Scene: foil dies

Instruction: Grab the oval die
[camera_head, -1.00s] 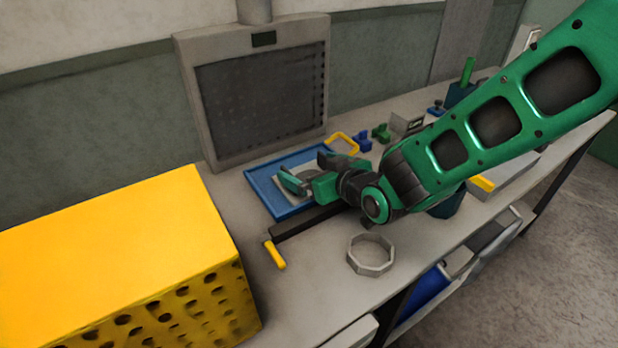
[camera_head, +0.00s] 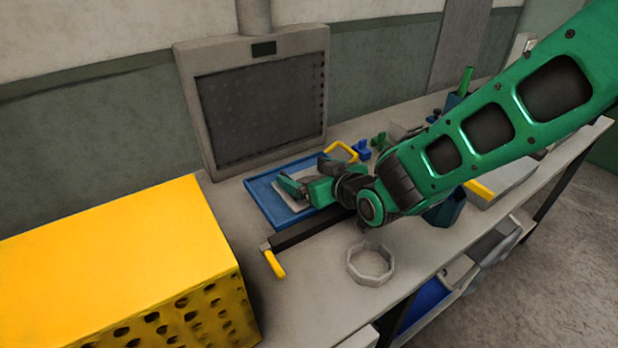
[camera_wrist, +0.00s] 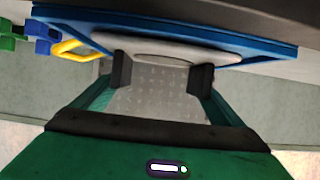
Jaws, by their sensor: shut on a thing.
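My gripper (camera_head: 308,177) is over the blue tray (camera_head: 262,200) on the bench, its fingers low and spread around something. In the wrist view its two dark fingertips (camera_wrist: 162,75) close on a pale grey, rounded thing, which I take to be the oval die (camera_wrist: 160,58). Its full outline is hidden by the fingers and the viewing angle. A pale flat piece (camera_head: 287,203) shows on the tray under the fingers. I cannot tell whether the die is lifted clear of it.
A yellow loop-shaped piece (camera_head: 342,150), a blue piece (camera_head: 362,150) and a green piece (camera_head: 379,140) stand behind the gripper. A grey hood (camera_head: 262,95) rises behind the tray. A dark bar with a yellow handle (camera_head: 275,264), a grey ring (camera_head: 371,264) and a big yellow box (camera_head: 110,250) are nearer.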

